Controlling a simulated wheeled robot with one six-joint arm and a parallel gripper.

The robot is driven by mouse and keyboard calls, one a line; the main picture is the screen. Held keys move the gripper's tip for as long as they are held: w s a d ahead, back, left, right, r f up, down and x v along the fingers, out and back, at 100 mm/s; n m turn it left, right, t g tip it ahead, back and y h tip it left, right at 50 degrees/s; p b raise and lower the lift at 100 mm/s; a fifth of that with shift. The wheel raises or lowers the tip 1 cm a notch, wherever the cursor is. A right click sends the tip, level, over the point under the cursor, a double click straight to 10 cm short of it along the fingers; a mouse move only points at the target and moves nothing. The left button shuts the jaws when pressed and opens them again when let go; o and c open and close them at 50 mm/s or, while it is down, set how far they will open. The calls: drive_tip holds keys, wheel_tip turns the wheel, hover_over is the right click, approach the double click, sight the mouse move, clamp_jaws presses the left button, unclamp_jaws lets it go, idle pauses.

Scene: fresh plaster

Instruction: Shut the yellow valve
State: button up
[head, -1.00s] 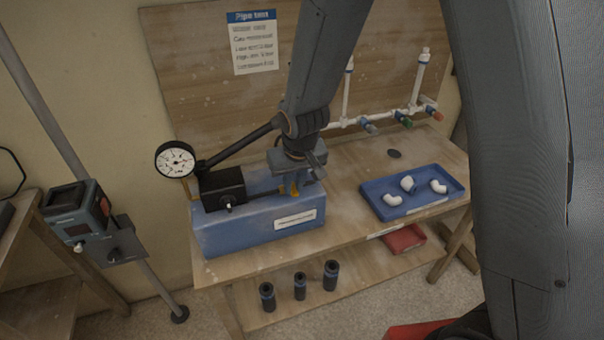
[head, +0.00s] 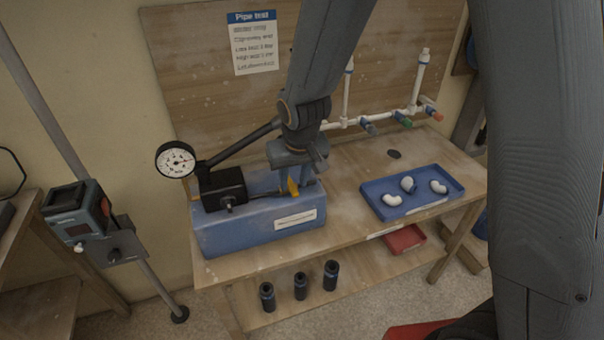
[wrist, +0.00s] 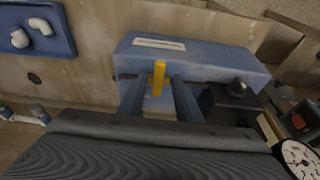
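The yellow valve (head: 293,187) is a small lever on the blue test pump (head: 250,228), beside its black block. In the wrist view the yellow lever (wrist: 158,78) stands upright in the picture, between the two fingers of my gripper (wrist: 158,92). There is a gap on each side of it. In the head view my gripper (head: 298,178) points down over the right part of the pump. It is open and holds nothing. The valve's body and lower part are partly hidden by the fingers.
A pressure gauge (head: 177,160) and a long dark pump handle (head: 240,142) stand left of my gripper. A blue tray (head: 425,208) with white elbows lies right on the bench. White pipes with coloured valves (head: 405,119) run along the backboard.

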drive_tip(key=v, duration=0.9)
idle(0.4)
drive_tip(key=s+d+f+m+g+b, duration=0.1)
drive_tip(key=s+d+f+b, duration=0.3)
drive_tip(key=d+f, duration=0.3)
drive_tip(key=s+d+f+m+b, duration=0.2)
drive_tip(key=s+d+f+b, duration=0.2)
drive_tip(key=d+f+b, duration=0.3)
drive_tip(key=shift+s+d+f+g+h+b, duration=0.2)
drive_tip(key=shift+d+f+g+h+b, duration=0.15)
drive_tip(key=shift+d, duration=0.85)
drive_tip(key=shift+r, duration=0.1)
